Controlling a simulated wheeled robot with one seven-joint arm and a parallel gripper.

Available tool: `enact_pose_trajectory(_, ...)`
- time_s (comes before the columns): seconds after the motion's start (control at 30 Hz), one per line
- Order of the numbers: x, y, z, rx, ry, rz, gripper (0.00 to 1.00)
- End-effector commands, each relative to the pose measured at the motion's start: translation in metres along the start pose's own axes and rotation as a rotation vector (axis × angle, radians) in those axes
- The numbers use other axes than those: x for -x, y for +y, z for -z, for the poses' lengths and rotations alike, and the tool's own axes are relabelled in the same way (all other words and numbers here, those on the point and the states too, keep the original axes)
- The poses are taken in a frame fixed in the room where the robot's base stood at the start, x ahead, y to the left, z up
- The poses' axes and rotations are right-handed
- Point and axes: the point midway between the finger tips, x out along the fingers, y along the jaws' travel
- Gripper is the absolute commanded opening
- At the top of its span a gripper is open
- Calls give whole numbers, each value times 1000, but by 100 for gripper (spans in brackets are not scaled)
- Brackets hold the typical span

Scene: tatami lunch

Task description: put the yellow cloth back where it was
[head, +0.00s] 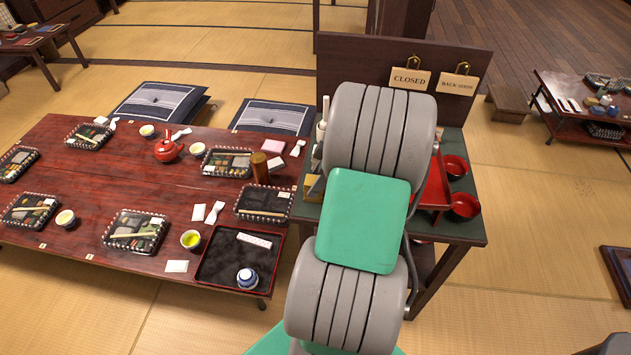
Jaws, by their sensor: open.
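No yellow cloth can be made out for certain in the head view. A small yellowish thing (313,188) shows at the left edge of the green-topped stand (462,228), partly hidden behind my arm; I cannot tell whether it is the cloth. My grey and green arm rises through the middle of the view and covers much of the stand's top. My gripper is not visible.
A red low table (120,205) at left holds several lunch boxes, cups and a red teapot (168,150). A black tray (215,268) lies at its near right corner. Red bowls (465,205) stand on the stand's right side. Tatami at right is largely clear.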

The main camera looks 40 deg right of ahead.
Motion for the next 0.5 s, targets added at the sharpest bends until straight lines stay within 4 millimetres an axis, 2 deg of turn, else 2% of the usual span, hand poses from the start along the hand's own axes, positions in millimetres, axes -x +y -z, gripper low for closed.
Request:
enact_pose_trajectory(0.3,81,1,-1,-1,-1,-5,60)
enact_pose_trajectory(0.4,98,0,0,-1,0,-3,60)
enact_pose_trajectory(0.5,106,0,0,-1,-1,0,60)
